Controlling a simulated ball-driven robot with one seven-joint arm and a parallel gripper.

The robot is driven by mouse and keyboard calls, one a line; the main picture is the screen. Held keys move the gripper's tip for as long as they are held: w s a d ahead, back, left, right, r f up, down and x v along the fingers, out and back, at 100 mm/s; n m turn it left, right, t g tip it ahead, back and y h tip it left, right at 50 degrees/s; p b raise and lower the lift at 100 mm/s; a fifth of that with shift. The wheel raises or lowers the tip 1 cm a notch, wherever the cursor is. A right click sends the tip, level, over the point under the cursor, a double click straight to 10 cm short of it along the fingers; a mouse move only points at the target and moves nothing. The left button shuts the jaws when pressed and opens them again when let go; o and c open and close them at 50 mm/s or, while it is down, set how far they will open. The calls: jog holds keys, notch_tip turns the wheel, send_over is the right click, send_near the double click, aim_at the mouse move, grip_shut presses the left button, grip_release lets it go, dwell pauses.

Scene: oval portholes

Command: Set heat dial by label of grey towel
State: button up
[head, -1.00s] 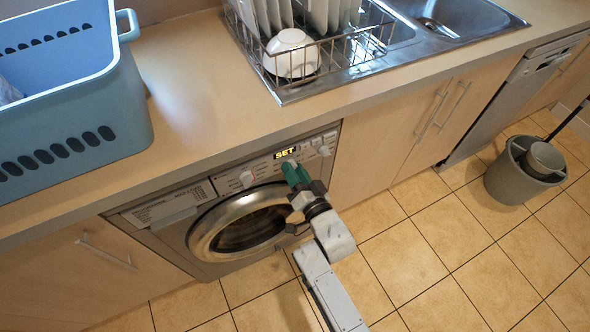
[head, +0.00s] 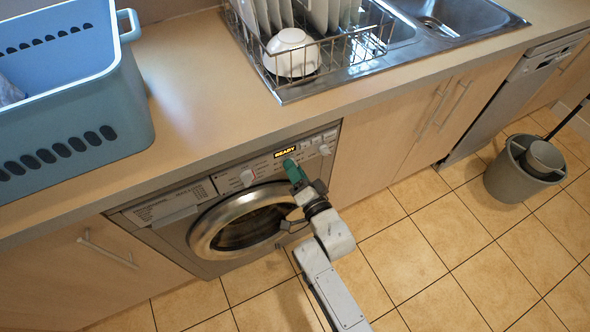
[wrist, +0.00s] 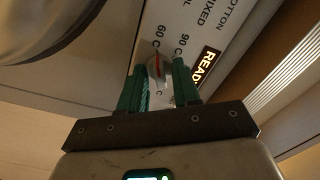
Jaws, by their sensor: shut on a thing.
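My gripper (head: 290,163) is at the control panel of the washing machine (head: 190,235). In the wrist view its green fingers (wrist: 160,82) are shut on the heat dial (wrist: 157,67), a pale knob with a red pointer line. Printed marks "60 C" and "90 C" are beside the dial, and another "C" mark is partly hidden by the fingers. In the head view the gripper covers the dial. The display (head: 285,152) reads "READY". A bit of greyish cloth (head: 9,92) shows in the blue basket; I cannot tell whether it is the grey towel, and no towel label is readable.
Another knob (head: 247,177) is left of my gripper and one (head: 324,149) is right of it. The blue basket (head: 75,110) and the dish rack (head: 330,55) stand on the counter. A grey bucket (head: 520,180) is on the tiled floor at right.

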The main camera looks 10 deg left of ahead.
jog(key=shift+s+f, duration=0.1)
jog(key=shift+f, duration=0.1)
jog(key=o, duration=1.1)
jog(key=shift+r, duration=0.1)
jog(key=shift+c, duration=0.2)
jog(key=p+v, duration=0.4)
jog(key=v, duration=0.6)
jog(key=shift+s+d, duration=0.3)
